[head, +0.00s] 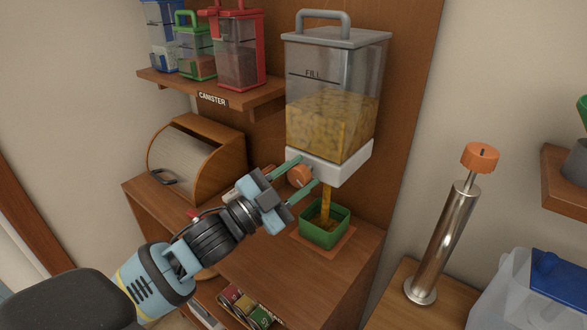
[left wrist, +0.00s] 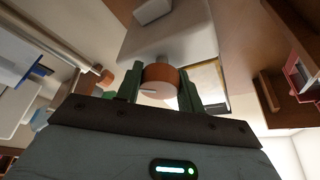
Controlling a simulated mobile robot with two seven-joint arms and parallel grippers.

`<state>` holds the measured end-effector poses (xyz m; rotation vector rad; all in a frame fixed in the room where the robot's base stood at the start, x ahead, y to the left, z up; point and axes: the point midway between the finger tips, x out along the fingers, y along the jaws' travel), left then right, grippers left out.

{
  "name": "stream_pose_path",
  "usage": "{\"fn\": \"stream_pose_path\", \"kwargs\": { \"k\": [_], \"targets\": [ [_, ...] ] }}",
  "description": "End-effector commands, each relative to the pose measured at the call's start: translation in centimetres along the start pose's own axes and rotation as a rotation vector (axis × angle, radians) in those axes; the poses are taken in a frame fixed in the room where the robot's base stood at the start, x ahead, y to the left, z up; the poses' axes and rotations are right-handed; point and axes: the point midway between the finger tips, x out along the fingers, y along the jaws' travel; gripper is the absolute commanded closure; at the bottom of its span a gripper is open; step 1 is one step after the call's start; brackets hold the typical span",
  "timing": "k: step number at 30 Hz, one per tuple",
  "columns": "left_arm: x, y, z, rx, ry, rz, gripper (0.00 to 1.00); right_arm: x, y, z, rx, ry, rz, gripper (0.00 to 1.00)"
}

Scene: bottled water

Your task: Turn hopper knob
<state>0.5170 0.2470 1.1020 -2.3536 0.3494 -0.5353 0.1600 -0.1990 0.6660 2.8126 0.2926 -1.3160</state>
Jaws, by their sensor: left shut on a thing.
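The hopper (head: 333,105) is a clear box with a grey lid and handle, mounted on a wooden panel and part filled with yellow-brown pieces. Its orange-brown round knob (head: 299,176) is on the front of the white base. My left gripper (head: 303,177) is shut on the knob, one green finger on each side. In the left wrist view the knob (left wrist: 160,82) sits between the two fingers. Yellow pieces stream from the spout into a green square bowl (head: 325,226) below, which holds some. My right gripper does not show.
The bowl stands on an orange-brown mat (head: 328,248) on the wooden cabinet. A bread box (head: 197,160) stands behind at left. A shelf (head: 212,88) above holds several colored canisters. A steel cylinder with an orange knob (head: 480,157) stands at right, beside a clear bin with blue lid (head: 557,275).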

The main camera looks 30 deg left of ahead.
Motion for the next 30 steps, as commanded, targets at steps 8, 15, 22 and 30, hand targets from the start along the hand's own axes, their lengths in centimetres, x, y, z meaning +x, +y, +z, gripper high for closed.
{"fn": "stream_pose_path", "kwargs": {
  "k": [8,15,22,30],
  "targets": [
    [0.2,-0.7,-0.6,0.252,0.005,0.096,0.85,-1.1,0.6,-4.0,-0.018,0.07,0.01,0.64],
    [0.2,-0.7,-0.6,0.463,0.005,0.182,0.85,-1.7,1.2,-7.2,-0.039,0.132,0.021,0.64],
    [0.1,-0.5,-0.3,0.648,0.003,0.262,0.85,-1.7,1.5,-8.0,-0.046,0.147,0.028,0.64],
    [0.1,-0.3,-0.2,0.809,0.001,0.331,0.85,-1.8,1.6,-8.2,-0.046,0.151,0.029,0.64]
  ]
}}
